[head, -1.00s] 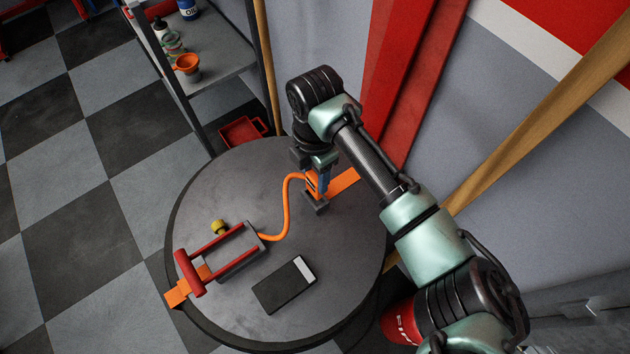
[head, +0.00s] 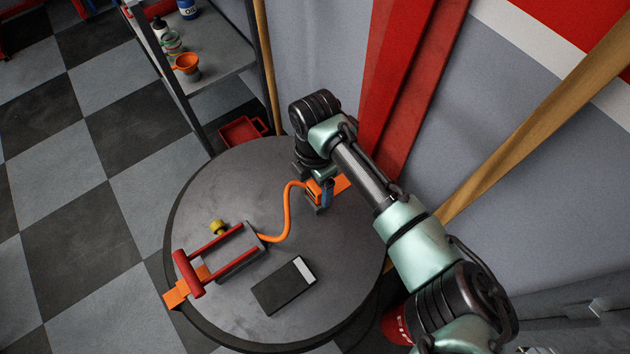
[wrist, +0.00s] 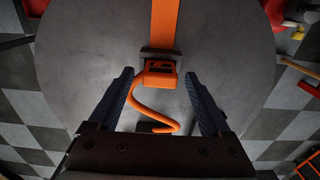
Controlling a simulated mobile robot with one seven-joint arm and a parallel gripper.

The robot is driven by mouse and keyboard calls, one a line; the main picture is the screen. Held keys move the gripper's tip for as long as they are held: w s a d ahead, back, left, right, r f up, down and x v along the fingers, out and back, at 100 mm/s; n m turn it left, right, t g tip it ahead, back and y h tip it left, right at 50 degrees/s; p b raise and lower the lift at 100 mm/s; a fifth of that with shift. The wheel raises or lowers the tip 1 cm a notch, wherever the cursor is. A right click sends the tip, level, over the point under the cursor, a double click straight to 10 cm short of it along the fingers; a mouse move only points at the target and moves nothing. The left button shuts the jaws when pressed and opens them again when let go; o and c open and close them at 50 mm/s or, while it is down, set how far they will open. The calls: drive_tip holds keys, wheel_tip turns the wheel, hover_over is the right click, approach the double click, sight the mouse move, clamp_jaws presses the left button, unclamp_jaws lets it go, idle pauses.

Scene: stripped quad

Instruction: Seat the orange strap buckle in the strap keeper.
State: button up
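The orange strap buckle (wrist: 159,77) lies between my gripper's fingers in the wrist view, close against the dark grey strap keeper (wrist: 162,53). How deep it sits in the keeper I cannot tell. My gripper (wrist: 158,74) is open, with a visible gap between each blue finger and the buckle. In the head view the buckle (head: 314,190) is partly hidden by a blue finger and my wrist. An orange cord (head: 287,212) curves from the buckle to a grey and red ratchet frame (head: 238,262).
A flat orange strap (wrist: 165,18) runs out beyond the keeper. A black and grey box (head: 284,287) lies on the round dark table (head: 205,185), and a yellow knob (head: 218,227) stands near the ratchet. A shelf with bottles (head: 222,62) stands behind left; red posts rise behind.

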sight(315, 187)
wheel_tip(315, 187, up, 12)
drive_tip(key=p, duration=0.1)
drive_tip(key=shift+r, duration=0.2)
idle(0.3)
